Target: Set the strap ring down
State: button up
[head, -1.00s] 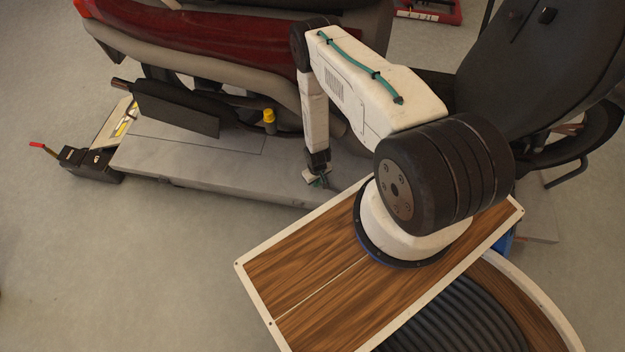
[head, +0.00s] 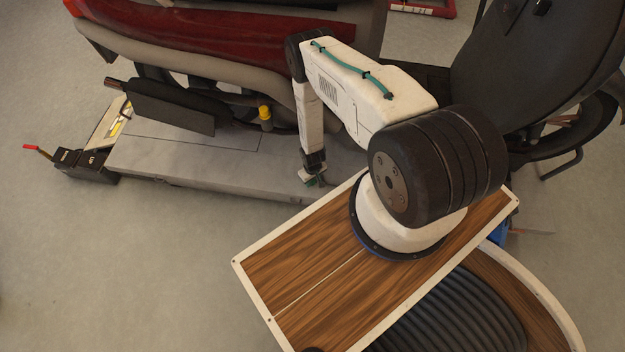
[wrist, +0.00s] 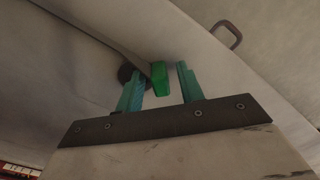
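My gripper (head: 315,181) points down at the front edge of the grey lift platform (head: 185,150). In the wrist view its teal fingers (wrist: 160,88) stand apart. A bright green piece (wrist: 159,78) shows between them, nearer the left finger, with a gap on its right side. A dark strap-like strip (wrist: 105,36) runs from the upper left to the green piece. A dark round thing (wrist: 126,73) is partly hidden behind the left finger. I cannot tell which of these is the strap ring, or whether the green piece touches a finger.
A red motorcycle (head: 220,38) stands on the platform, above my gripper in the picture. A black pedal unit with a red-tipped lever (head: 82,162) is at the platform's left end. A metal loop (wrist: 229,35) shows in the wrist view. Bare floor (head: 120,250) lies at lower left.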

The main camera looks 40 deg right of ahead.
jog(key=shift+r, duration=0.1)
notch_tip(320, 180, up, 12)
dwell(0.5)
jog(key=shift+r, duration=0.15)
